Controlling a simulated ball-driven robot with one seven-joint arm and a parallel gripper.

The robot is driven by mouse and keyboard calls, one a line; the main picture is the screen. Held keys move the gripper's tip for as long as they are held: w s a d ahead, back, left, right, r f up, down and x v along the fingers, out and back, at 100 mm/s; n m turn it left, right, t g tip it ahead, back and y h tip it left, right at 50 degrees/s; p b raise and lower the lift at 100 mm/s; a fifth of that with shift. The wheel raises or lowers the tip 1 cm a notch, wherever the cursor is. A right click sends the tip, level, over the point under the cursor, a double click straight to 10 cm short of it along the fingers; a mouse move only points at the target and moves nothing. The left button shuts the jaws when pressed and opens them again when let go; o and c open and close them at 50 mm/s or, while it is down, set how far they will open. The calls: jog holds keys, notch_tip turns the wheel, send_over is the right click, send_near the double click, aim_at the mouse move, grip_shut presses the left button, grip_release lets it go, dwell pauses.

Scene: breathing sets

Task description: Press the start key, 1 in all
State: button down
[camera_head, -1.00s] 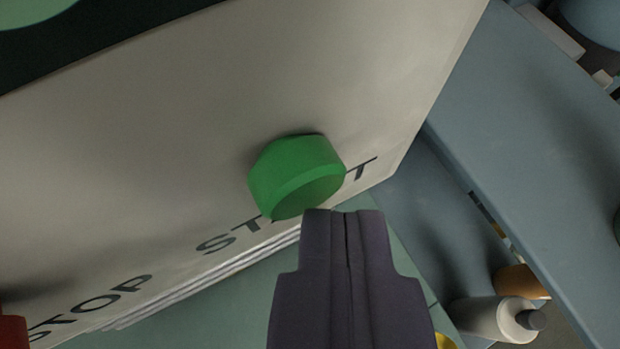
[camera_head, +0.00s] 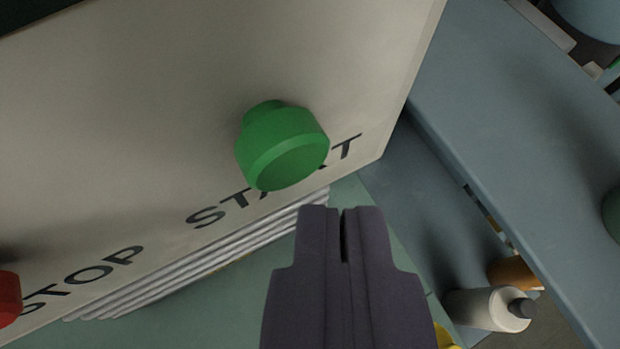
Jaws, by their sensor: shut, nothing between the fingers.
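The start key (camera_head: 282,147) is a green round button standing out from a pale panel (camera_head: 150,110). The lettering START is printed just below it and is partly hidden by the key. My gripper (camera_head: 341,210) is shut and empty, with its dark fingertips below and a little right of the key. In the picture a gap shows between the fingertips and the key; the distance in depth is hard to judge.
A red key (camera_head: 8,298) with the lettering STOP beside it is at the lower left edge. A blue-grey shelf (camera_head: 500,120) runs along the right. A white bottle (camera_head: 490,308) lies at the lower right. Grey ribbed strips (camera_head: 215,262) run under the panel.

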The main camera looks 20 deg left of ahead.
jog(key=shift+d, duration=0.1)
jog(key=shift+s+d+b, duration=0.6)
jog(key=shift+s+d, duration=1.2)
jog(key=shift+s, duration=0.05)
